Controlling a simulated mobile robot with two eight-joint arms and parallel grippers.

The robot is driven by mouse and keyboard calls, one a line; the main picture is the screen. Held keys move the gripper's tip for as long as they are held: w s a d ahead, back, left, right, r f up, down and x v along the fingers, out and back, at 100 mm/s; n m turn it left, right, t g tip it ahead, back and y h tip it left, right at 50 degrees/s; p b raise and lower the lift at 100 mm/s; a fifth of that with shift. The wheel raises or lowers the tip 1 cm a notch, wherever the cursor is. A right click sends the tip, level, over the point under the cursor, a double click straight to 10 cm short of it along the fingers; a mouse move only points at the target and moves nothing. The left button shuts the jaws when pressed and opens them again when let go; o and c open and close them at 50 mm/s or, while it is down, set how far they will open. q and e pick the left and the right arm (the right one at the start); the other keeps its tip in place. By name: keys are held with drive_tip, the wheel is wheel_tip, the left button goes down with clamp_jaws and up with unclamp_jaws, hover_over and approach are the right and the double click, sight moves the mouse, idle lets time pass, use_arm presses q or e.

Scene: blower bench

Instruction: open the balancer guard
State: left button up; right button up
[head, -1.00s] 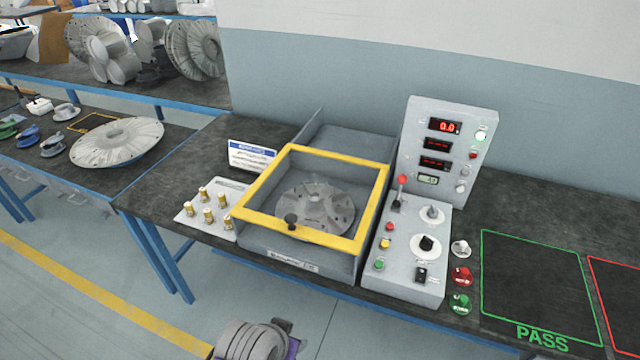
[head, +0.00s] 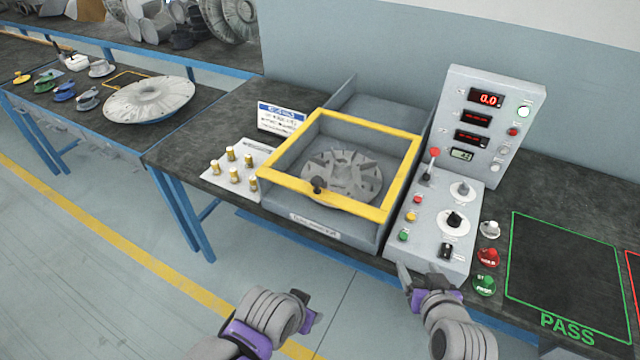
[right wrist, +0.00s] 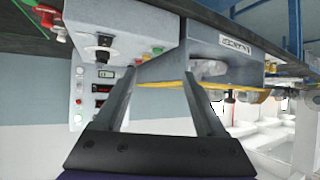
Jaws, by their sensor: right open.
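The balancer guard (head: 398,148) is a yellow-framed lid with a clear pane. It lies flat over the grey balancer box (head: 310,228), and a grey bladed rotor (head: 345,180) shows through it. My right gripper (head: 408,282) is open and empty in front of the bench, below and right of the knob, near the control panel's lower edge. In the right wrist view its two fingers (right wrist: 158,72) are spread, with the yellow edge (right wrist: 160,84) beyond them. My left gripper (head: 308,310) is lower left; its jaws are unclear.
The control panel (head: 428,235) with knobs and a red-tipped lever stands right of the box. A plate with brass pegs (head: 228,185) and a small sign (head: 280,118) are to the left. Coloured knobs (head: 487,257) and a green PASS area (head: 565,270) are at right.

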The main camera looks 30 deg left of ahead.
drive_tip(key=w+a+r+n+t+y+b, duration=0.1)
drive_tip(key=w+a+n+t+y, duration=0.15)
drive_tip(key=a, duration=0.95)
drive_tip(key=t+y+b, duration=0.1)
drive_tip(key=y+b, duration=0.1)
drive_tip(key=y, duration=0.2)
approach(318, 187)
drive_tip(key=w+a, duration=0.1)
drive_tip(key=shift+n, duration=0.35)
drive_tip(key=p+x, duration=0.1)
drive_tip(key=x, duration=0.9)
drive_tip(key=shift+w+r, duration=0.1)
drive_tip(key=shift+w, duration=0.1)
clamp_jaws()
